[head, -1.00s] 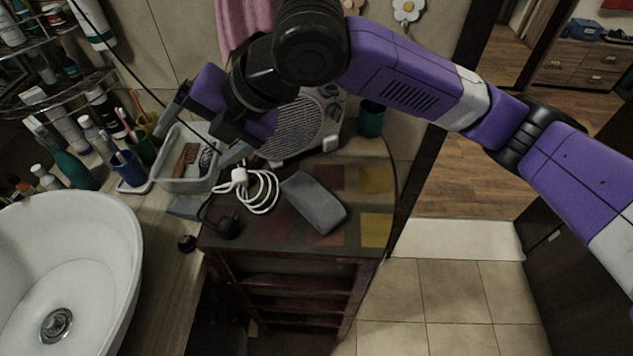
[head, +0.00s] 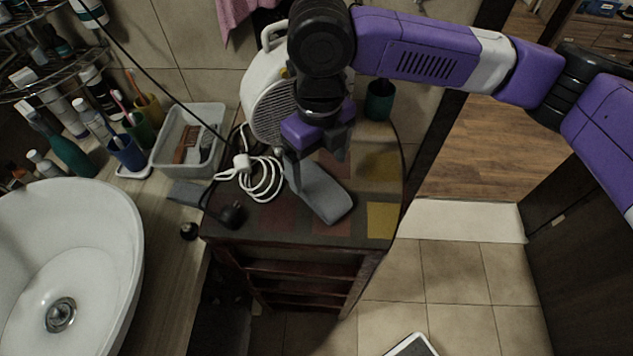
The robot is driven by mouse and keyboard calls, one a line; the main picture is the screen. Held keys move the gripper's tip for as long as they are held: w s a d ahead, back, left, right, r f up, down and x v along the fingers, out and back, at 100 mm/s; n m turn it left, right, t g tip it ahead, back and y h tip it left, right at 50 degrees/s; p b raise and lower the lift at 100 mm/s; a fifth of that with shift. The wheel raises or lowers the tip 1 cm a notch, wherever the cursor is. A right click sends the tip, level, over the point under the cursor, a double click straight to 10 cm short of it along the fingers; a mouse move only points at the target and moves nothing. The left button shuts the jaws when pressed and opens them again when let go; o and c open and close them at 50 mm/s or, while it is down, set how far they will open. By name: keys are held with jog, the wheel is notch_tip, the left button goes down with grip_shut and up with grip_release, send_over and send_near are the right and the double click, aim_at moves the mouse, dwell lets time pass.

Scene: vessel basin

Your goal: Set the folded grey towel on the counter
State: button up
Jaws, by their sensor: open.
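The folded grey towel (head: 325,201) lies on the patchwork top of a dark wooden cabinet (head: 275,223), right of a coiled white cable. My gripper (head: 315,165) points down over the towel's far end, with its fingers apart. It hides part of that end; I cannot tell whether the fingers touch the towel. The counter (head: 163,250) is the wood-toned surface at left, beside the cabinet, bearing the white basin (head: 98,215).
The white cable (head: 262,185) and a black plug (head: 232,214) lie left of the towel. A fan heater (head: 262,95) and a dark green cup (head: 379,100) stand behind. A clear bin (head: 186,140) and several bottles crowd the counter's back. The counter strip right of the basin looks mostly clear.

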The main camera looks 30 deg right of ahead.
aim_at(315, 179)
jog(key=shift+w+a+f+p, duration=0.15)
jog(key=shift+f+p, duration=0.1)
jog(key=shift+f, duration=0.95)
jog(key=shift+w+a+f+p, duration=0.1)
jog(key=shift+f+p, duration=0.1)
jog(key=shift+f, duration=0.95)
jog(key=c, duration=1.6)
jog(key=shift+r, duration=0.1)
